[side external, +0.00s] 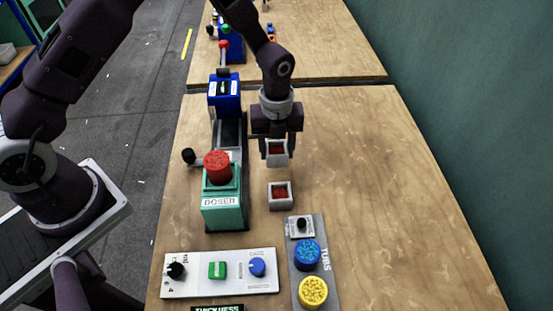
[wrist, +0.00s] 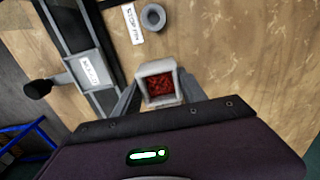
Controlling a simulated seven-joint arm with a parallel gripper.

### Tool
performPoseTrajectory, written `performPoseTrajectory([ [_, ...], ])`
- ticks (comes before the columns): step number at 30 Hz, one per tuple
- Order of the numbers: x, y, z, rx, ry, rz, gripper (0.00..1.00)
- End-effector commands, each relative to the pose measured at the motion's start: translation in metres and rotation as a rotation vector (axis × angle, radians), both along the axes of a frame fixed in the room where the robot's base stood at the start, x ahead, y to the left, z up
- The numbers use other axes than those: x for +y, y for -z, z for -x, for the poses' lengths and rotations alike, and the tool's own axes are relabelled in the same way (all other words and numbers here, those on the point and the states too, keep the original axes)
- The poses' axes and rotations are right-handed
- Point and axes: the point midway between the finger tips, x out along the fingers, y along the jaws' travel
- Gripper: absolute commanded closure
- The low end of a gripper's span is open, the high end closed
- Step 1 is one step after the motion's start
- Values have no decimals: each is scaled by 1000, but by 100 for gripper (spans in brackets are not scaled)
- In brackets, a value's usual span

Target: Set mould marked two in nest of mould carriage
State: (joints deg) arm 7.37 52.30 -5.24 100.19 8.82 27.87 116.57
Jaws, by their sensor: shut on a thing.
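A small grey square mould (side external: 277,153) with red material inside is between the fingers of my gripper (side external: 277,140), which is shut on it. It also shows in the wrist view (wrist: 160,86), upright between the fingers. I cannot read a number on it. A second grey mould (side external: 281,196) with red inside sits on the table, nearer the side camera. The grey track (side external: 230,130) runs between the green doser (side external: 222,214) and the blue press (side external: 225,88), left of my gripper. I cannot make out the carriage nest clearly.
A grey ring (wrist: 153,17) lies by a "STOP PIN" label (wrist: 132,22). A black-knobbed lever (side external: 188,156) juts out left of the doser. A control panel (side external: 218,272) and a tub rack (side external: 301,225) are in front. The table's right side is clear.

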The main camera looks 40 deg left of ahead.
Motion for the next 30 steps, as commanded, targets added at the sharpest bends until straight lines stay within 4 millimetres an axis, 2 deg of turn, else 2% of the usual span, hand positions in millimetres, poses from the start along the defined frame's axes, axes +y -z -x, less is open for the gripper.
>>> performPoseTrajectory([
  [3,0,-30,-1,-4,0,0,100],
  [6,2,-46,0,-3,-1,0,100],
  [8,11,-52,3,0,-5,-3,100],
  [11,39,-54,15,3,-11,-8,100],
  [15,81,-54,42,4,-13,-9,100],
  [18,101,-54,60,2,-7,-5,100],
  [22,109,-54,69,-1,1,-1,100],
  [30,109,-54,69,-1,1,-1,100],
])
